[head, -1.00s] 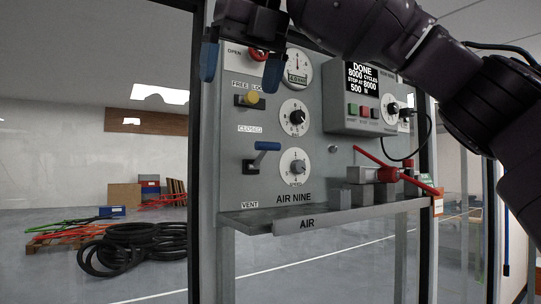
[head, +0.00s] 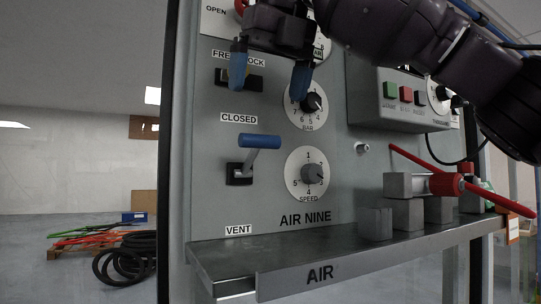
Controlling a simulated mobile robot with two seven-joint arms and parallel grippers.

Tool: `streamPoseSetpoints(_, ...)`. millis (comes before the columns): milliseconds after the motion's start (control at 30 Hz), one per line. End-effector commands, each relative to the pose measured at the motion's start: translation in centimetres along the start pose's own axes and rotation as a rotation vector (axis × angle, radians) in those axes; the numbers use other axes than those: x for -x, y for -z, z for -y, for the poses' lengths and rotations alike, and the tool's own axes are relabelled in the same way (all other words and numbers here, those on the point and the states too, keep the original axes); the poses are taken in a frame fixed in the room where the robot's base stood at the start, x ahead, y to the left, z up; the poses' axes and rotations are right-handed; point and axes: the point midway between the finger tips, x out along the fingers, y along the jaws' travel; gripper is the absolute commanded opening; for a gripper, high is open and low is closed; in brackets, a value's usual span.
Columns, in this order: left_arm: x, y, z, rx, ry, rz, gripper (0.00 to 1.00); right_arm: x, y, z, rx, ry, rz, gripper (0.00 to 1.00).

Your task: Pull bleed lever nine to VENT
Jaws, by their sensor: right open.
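The bleed lever (head: 259,142) has a blue handle on a grey stem and a dark slotted base, on the grey AIR NINE panel. Its handle is up, just under the CLOSED label (head: 239,118). The VENT label (head: 238,230) is below it. My right gripper (head: 270,82) is open with blue fingertips pointing down, above the lever and apart from it in the picture. It hides part of the FREE/LOCK label and the upper gauge. My left gripper is not in view.
A SPEED dial (head: 312,174) and a BAR dial (head: 314,103) are right of the lever. A metal shelf (head: 320,254) marked AIR juts out below. A red-handled clamp (head: 446,184) stands on it at right. Black hoses (head: 128,258) lie on the floor at left.

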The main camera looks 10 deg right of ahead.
Motion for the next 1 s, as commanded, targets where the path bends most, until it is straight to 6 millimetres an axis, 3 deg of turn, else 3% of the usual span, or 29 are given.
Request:
streamPoseSetpoints(267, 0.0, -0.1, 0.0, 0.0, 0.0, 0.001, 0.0, -0.8, 0.0, 0.0, 0.001, 0.0, 0.0, 0.94)
streamPoseSetpoints(700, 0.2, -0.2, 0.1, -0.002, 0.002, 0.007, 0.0, -7.7, 0.0, 0.1, 0.001, 0.001, -0.002, 0.94)
streamPoseSetpoints(1000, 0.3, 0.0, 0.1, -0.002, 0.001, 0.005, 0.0, -10.5, 0.0, 0.0, 0.0, 0.0, 0.0, 0.94)
